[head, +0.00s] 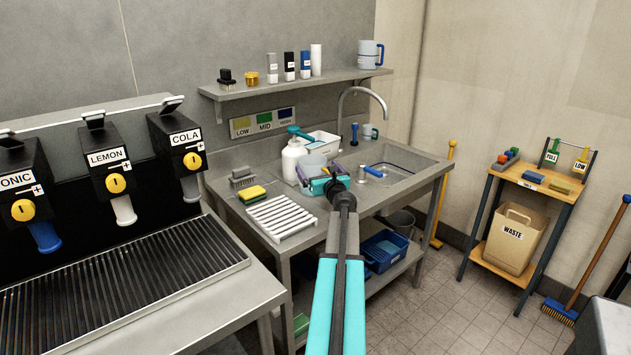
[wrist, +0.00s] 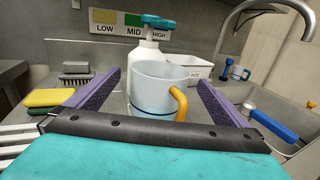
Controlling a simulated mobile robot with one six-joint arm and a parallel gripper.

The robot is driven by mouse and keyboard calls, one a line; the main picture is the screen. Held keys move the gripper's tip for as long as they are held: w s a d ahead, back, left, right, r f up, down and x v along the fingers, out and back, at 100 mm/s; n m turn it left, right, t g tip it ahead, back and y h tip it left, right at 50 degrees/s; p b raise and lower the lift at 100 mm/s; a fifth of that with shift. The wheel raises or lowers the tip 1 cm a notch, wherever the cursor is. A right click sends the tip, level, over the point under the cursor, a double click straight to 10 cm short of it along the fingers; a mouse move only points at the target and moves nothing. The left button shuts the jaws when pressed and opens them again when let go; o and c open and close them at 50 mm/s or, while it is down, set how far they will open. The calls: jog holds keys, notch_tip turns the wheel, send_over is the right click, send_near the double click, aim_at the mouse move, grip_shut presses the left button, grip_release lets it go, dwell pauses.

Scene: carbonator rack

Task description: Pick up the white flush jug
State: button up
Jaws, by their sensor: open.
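A white jug (wrist: 150,90) with a yellow handle and a dark blue band stands upright on the steel counter, between the fingers in the wrist view. In the head view the jug (head: 314,161) is partly hidden by my gripper (head: 328,172). My gripper is open, with its two purple fingers on either side of the jug in the wrist view (wrist: 158,84). A gap shows on both sides, and nothing is held. The jug's lower part is hidden behind the gripper body.
A white pump bottle (head: 293,160) stands right behind the jug, with a white bin (head: 322,143) beside it. The sink (head: 395,165) and a blue-handled tool (wrist: 275,125) lie to the right. Sponges (head: 251,194), a brush (head: 243,177) and a slatted rack (head: 280,216) lie left.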

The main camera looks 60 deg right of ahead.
aim_at(314, 163)
jog(key=shift+w+d, duration=0.1)
jog(key=shift+p+x, duration=0.55)
jog(key=shift+x, duration=1.95)
jog(key=shift+c, duration=0.4)
jog(key=c, duration=1.5)
